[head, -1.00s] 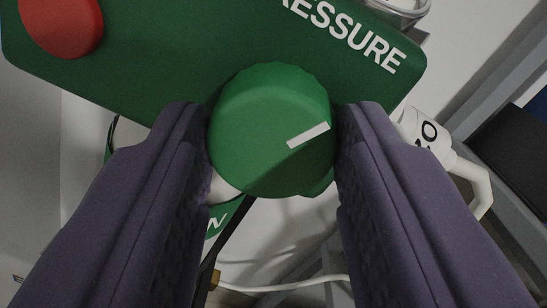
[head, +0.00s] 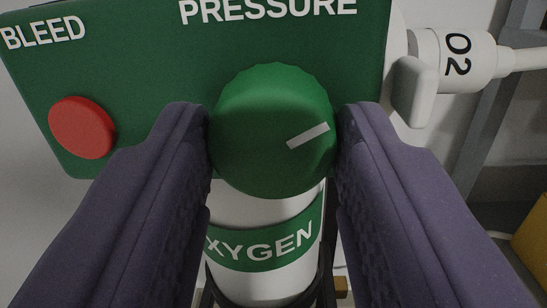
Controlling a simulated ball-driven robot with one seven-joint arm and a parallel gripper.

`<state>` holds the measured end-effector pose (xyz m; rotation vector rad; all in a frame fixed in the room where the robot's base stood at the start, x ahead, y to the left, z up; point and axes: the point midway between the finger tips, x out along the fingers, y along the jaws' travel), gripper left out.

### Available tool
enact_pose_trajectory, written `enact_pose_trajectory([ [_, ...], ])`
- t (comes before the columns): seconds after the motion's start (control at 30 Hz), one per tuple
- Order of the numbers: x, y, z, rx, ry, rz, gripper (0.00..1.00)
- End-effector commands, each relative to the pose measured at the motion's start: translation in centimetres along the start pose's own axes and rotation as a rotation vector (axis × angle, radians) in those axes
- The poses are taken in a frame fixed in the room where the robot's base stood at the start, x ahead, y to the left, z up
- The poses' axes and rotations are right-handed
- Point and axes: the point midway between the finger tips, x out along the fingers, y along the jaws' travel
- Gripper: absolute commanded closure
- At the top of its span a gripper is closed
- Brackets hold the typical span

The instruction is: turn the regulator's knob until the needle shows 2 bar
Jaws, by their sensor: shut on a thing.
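The regulator (head: 150,70) is a green box lettered "BLEED" and "PRESSURE", with a red button (head: 82,128) at its left. Its green round knob (head: 265,110) sits in the middle of the view. A white mark (head: 308,135) on the knob's face points right and slightly up. My gripper (head: 273,125) is shut on the knob, one purple finger on each side. The gauge and its needle are not in view.
A white cylinder with a green "OXYGEN" band (head: 265,245) stands below the knob. A white O2 fitting (head: 455,60) with a hose leaves to the right. A yellow object (head: 533,238) shows at the right edge.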

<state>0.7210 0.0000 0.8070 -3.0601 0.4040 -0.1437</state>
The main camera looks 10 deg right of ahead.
Motion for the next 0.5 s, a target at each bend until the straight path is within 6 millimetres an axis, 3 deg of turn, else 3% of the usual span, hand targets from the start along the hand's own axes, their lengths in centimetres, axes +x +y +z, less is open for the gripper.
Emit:
enact_pose_trajectory([
  [0.37,-0.13,-0.03,0.26,0.002,-0.006,0.000,0.88],
  [0.4,-0.13,-0.02,0.27,0.002,-0.006,0.000,0.48],
  [0.5,-0.10,-0.02,0.22,0.002,-0.005,0.000,0.32],
])
